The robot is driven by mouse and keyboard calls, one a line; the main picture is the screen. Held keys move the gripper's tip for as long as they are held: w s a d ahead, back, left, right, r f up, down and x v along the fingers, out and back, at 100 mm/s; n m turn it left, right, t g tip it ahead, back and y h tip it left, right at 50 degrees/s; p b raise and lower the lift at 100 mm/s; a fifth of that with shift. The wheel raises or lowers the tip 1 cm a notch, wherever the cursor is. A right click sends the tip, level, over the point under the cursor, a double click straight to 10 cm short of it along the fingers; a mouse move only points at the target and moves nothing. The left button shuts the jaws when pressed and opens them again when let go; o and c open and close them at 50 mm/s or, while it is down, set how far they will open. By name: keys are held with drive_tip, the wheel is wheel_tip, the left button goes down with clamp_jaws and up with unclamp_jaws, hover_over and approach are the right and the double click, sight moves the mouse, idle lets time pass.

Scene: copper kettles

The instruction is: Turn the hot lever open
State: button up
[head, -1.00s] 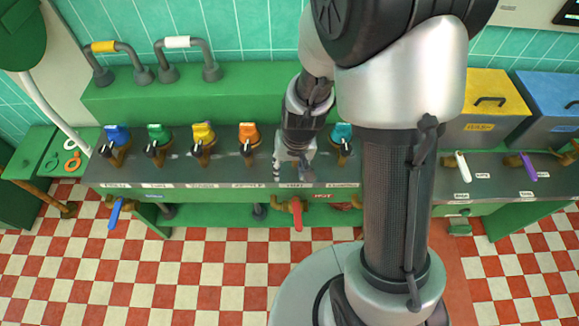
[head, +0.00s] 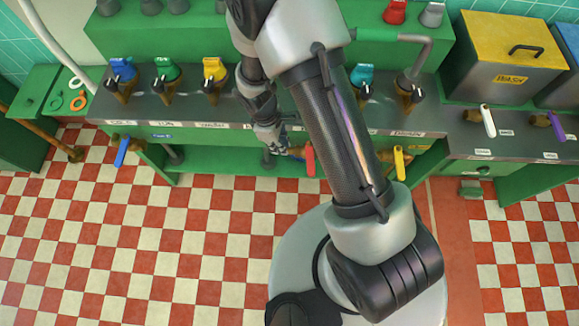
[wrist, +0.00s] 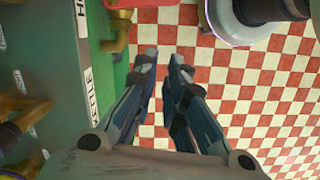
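The hot lever (head: 310,160) is red and hangs down from a brass valve on the front of the green counter in the head view. In the wrist view, only a bit of brass and red fitting (wrist: 122,8) shows at the top edge, near a label that reads "HO". My gripper (head: 277,146) is in front of the counter edge, just left of the red lever. In the wrist view my gripper (wrist: 163,62) points toward the floor with a gap between its two fingers. Nothing is between them, and I see no contact with the lever.
A blue lever (head: 122,151) hangs at the left and a yellow lever (head: 399,162) at the right of the counter front. Kettle taps with coloured tops, such as the yellow one (head: 214,70), line the counter top. The checkered floor (head: 120,240) in front is clear.

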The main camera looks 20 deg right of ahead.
drive_tip(key=f+n, duration=0.1)
drive_tip(key=f, duration=0.1)
drive_tip(key=a+f+n, duration=0.1)
drive_tip(key=f+n, duration=0.1)
drive_tip(key=shift+s+a+h+b, duration=0.1)
drive_tip(key=shift+h+b, duration=0.2)
drive_tip(key=shift+h, duration=0.1)
clamp_jaws()
drive_tip(key=s+d+f+b, duration=0.1)
drive_tip(key=d+f+b, duration=0.4)
drive_tip(key=f, duration=0.4)
drive_tip(key=shift+d+f, duration=0.25)
drive_tip(key=shift+d, duration=0.45)
drive_tip(key=shift+s, duration=0.15)
